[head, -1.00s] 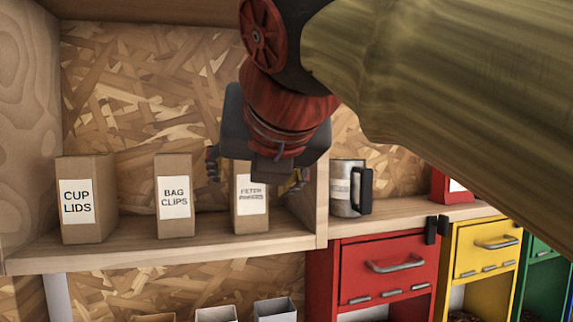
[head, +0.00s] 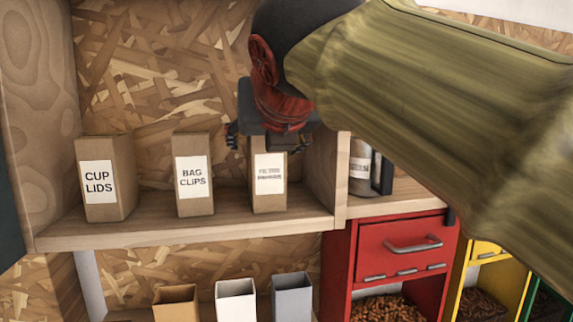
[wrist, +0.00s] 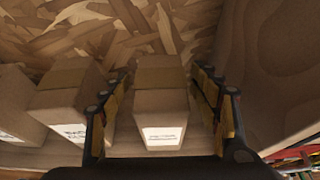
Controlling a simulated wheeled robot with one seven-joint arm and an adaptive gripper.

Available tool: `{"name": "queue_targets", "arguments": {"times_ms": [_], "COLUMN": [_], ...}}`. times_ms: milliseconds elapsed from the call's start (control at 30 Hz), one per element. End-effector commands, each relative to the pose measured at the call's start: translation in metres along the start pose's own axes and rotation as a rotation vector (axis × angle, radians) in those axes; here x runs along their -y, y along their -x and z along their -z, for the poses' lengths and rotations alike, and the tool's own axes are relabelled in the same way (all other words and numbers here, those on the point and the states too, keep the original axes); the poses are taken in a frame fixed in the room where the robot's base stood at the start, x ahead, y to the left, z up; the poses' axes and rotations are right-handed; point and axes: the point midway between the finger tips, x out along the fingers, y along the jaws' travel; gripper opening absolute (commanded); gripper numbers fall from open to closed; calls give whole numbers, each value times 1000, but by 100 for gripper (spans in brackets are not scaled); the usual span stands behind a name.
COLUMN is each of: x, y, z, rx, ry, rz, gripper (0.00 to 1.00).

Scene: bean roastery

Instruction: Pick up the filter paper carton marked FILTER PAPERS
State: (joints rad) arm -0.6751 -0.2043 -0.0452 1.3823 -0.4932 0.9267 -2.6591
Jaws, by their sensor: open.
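The filter paper carton (head: 269,198) is a tall brown box with a white label, standing upright on the wooden shelf beside its right-hand divider. Its label print is blurred but looks like FILTER PAPERS. My gripper (head: 266,142) is at the carton's top, hiding part of it in the head view. In the wrist view the carton (wrist: 160,105) stands between the two spread fingers of my gripper (wrist: 165,88), with a visible gap on each side. The gripper is open and holds nothing.
The BAG CLIPS carton (head: 194,199) and CUP LIDS carton (head: 108,205) stand to the left on the shelf (head: 150,232). The divider (head: 342,180) is close on the right, with a metal mug (head: 361,170) beyond it. A red drawer unit (head: 403,233) and open containers are below.

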Motion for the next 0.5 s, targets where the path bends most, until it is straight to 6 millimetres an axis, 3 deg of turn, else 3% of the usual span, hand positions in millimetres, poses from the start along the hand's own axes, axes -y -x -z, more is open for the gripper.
{"name": "queue_targets", "arguments": {"times_ms": [167, 500], "x": [0, 0], "y": [0, 0], "z": [0, 0], "rx": [1, 1], "ry": [0, 0], "rz": [0, 0], "gripper": [62, 42]}}
